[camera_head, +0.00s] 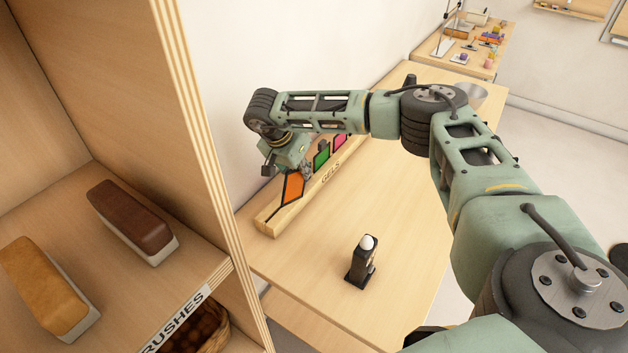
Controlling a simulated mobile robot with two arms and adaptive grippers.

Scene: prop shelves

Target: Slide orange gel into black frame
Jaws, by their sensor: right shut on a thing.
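The orange gel (292,188) is a tilted dark-edged sheet at the near end of a wooden rack (275,221) labelled GELS. My right gripper (287,172) is shut on its upper part, and its lower tip is at the rack. Whether the gel touches the rack is hard to tell. A small black upright fixture (360,268) with a white rounded top stands on the table, right of the rack. I cannot make out a separate black frame on it. My left gripper is not in view.
A green gel (321,157) and a pink gel (340,142) stand farther along the rack. The wooden table (400,190) is mostly clear around the fixture. A tall wooden shelf unit (195,120) with two brushes (130,218) rises at the left.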

